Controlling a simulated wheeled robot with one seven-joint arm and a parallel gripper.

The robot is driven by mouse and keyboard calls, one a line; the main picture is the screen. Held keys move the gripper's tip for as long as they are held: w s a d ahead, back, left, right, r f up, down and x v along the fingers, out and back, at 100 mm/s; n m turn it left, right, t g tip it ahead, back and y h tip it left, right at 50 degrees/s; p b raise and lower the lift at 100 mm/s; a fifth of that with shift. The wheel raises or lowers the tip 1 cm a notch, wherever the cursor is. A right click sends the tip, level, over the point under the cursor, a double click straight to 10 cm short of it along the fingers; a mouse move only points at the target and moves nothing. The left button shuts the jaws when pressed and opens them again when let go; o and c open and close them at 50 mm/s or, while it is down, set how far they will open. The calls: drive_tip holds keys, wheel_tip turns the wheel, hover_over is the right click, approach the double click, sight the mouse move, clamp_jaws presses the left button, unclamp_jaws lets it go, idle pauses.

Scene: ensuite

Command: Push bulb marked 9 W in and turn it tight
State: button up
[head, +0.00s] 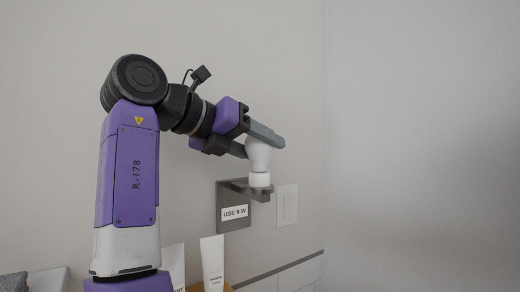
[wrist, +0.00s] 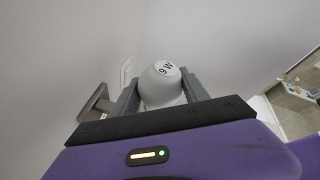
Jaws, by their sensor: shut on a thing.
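The white bulb (head: 259,154) is between the grey fingers of my gripper (head: 264,141) in the head view, with its narrow end down. In the wrist view the bulb (wrist: 162,84) shows its "9 W" mark, and my gripper (wrist: 160,95) is shut on it. Below it, a white socket (head: 260,180) sits on a dark grey wall bracket (head: 233,192) labelled "USE 9 W". The bulb's lower end is at the socket's top; I cannot tell how far it is in.
A pale wall plate (head: 287,204) is right of the bracket, close to the socket. A white tube (head: 212,262) and a white box (head: 174,265) stand below at the front. A wall corner is to the right. The air above the bulb is clear.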

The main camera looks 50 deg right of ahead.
drive_tip(key=shift+f, duration=0.2)
drive_tip(key=o, duration=1.4)
drive_tip(key=shift+d, duration=0.1)
drive_tip(key=shift+o, duration=0.2)
drive_tip(key=shift+r, duration=0.1)
drive_tip(key=shift+r, duration=0.1)
wheel_tip(320, 180, up, 20)
drive_tip(key=p, duration=0.4)
drive_tip(key=shift+c, duration=0.2)
